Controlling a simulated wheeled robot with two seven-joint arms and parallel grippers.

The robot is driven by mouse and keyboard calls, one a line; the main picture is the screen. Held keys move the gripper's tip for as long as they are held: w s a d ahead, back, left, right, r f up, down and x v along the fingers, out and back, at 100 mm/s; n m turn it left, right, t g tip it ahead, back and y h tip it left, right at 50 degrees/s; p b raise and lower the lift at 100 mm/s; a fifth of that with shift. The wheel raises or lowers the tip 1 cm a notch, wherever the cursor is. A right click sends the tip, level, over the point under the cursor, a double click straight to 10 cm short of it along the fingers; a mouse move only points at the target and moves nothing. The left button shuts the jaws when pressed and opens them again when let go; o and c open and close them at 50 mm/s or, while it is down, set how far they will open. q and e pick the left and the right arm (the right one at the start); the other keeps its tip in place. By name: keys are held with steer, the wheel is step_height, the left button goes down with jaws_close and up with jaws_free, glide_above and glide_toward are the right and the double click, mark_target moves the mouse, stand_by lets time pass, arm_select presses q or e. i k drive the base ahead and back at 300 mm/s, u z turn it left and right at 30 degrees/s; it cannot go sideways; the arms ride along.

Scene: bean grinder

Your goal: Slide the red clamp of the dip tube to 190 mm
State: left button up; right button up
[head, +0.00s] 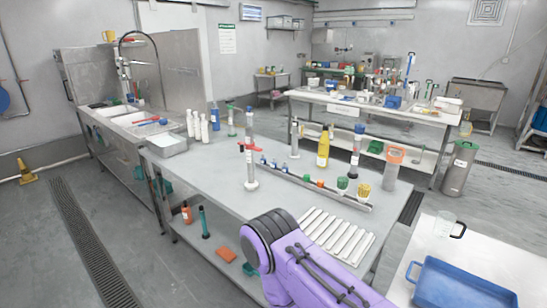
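An upright dip tube (251,170) stands on a round white foot on the grey steel table, left of the table's middle. A red clamp (248,147) sits on it and sticks out sideways, with a dark and pale length of tube above. Any millimetre marks are too small to read, so I cannot tell the clamp's setting. One of my purple arms crosses the table's front edge from the lower right, well short of the tube. No gripper shows in this view.
The steel table (200,168) also holds a rail with small coloured items (318,184), a yellow bottle (323,149), white bottles (204,127), a clear orange-topped cylinder (393,167) and pale bars (338,234). A blue tray (465,285) lies at the lower right. The table's left front is clear.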

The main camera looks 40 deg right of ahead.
mark_target(252, 146)
steer(key=z, duration=1.55)
